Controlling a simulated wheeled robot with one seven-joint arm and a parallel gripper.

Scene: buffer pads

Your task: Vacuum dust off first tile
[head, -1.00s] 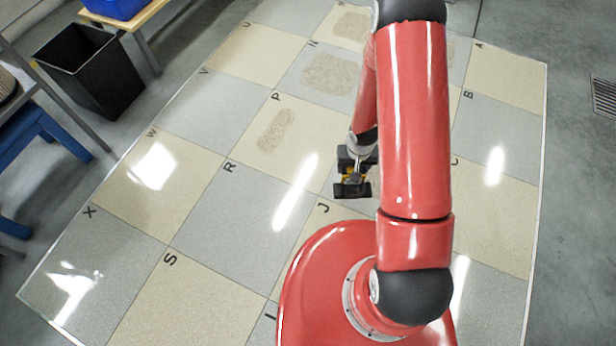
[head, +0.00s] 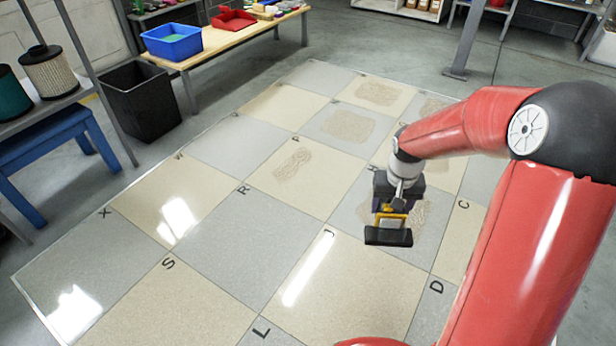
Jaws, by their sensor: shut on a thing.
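My gripper (head: 398,190) is shut on a handheld vacuum with a yellow handle (head: 391,214) and a wide black head (head: 388,236). The vacuum is at a grey tile (head: 351,216) between the tiles lettered P and J; I cannot tell if its head touches the floor. A brown dust patch (head: 421,212) lies on this grey tile, partly hidden by the vacuum. Other dust patches lie on the beige P tile (head: 292,165), a grey tile behind it (head: 347,125), and a far beige tile (head: 378,93). More dust farther right is partly hidden by my arm.
A black bin (head: 143,100), a wooden bench (head: 225,40) with a blue tray (head: 173,42), and a blue stool (head: 55,130) stand left of the tiles. A metal post (head: 468,40) stands at the back. The tiles at front left are clear.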

